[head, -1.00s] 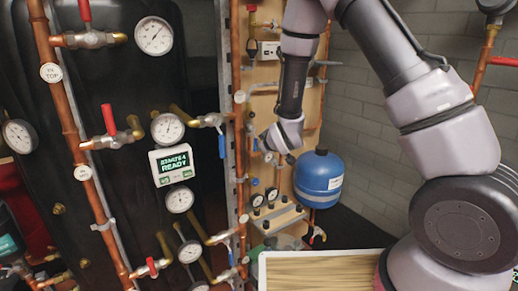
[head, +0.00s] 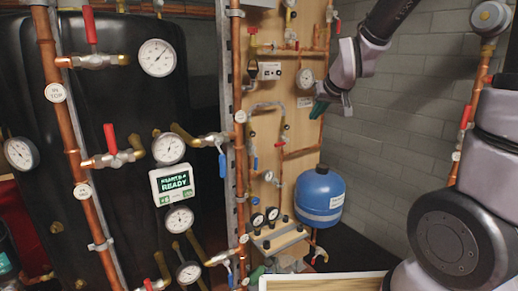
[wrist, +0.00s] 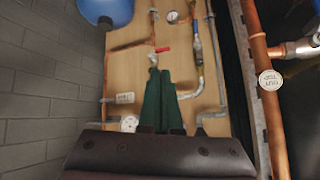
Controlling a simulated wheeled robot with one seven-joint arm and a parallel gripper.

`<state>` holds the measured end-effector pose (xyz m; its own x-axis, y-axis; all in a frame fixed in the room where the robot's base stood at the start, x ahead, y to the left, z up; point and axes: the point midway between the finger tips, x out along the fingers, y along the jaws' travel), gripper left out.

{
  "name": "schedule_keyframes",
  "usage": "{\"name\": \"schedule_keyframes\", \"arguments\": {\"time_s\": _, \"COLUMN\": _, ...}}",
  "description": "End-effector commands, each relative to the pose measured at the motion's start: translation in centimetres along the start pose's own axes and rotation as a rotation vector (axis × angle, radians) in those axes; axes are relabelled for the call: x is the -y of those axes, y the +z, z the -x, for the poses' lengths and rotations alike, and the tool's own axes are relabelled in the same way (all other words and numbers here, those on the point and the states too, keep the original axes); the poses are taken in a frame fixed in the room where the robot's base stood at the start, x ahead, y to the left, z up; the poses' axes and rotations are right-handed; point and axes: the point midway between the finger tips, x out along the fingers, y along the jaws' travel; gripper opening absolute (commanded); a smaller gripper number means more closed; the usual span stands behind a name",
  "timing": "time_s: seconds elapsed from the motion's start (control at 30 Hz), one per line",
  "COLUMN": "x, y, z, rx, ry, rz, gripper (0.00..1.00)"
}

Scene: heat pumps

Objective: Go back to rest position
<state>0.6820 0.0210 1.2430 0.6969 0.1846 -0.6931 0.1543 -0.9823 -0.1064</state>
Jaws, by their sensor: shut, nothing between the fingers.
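My gripper (head: 320,108) hangs from the arm in the upper right of the head view, in front of the right part of the wooden pipe board (head: 290,130). Its green fingers are together with nothing between them. In the wrist view my gripper (wrist: 163,72) points along the board, its two green fingers side by side. A valve with a red handle (wrist: 163,50) shows just past the fingertips; I cannot tell the distance. The blue tank (head: 318,197) stands below the gripper in the head view, apart from it.
At the left stands a dark tank (head: 110,110) with copper pipes, gauges and a small display (head: 174,184) reading "READY". A grey brick wall (head: 400,110) is behind my arm at the right. A tray edge (head: 325,282) shows at the bottom. Space before the wall looks free.

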Motion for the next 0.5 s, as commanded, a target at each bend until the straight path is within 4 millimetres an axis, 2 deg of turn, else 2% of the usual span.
{"name": "schedule_keyframes", "arguments": {"time_s": 0.03, "x": -0.9, "y": -0.1, "z": 2.7, "rx": 0.004, "ry": 0.004, "rz": -0.049, "gripper": 0.0}}
{"name": "schedule_keyframes", "arguments": {"time_s": 0.17, "x": -2.5, "y": 1.3, "z": 8.8, "rx": 0.048, "ry": 0.01, "rz": -0.174, "gripper": 0.0}}
{"name": "schedule_keyframes", "arguments": {"time_s": 0.3, "x": -3.5, "y": 3.9, "z": 14.8, "rx": 0.092, "ry": 0.023, "rz": -0.299, "gripper": 0.0}}
{"name": "schedule_keyframes", "arguments": {"time_s": 0.4, "x": -3.7, "y": 6.0, "z": 18.1, "rx": 0.119, "ry": 0.033, "rz": -0.374, "gripper": 0.0}}
{"name": "schedule_keyframes", "arguments": {"time_s": 0.5, "x": -3.7, "y": 7.6, "z": 20.4, "rx": 0.138, "ry": 0.041, "rz": -0.427, "gripper": 0.0}}
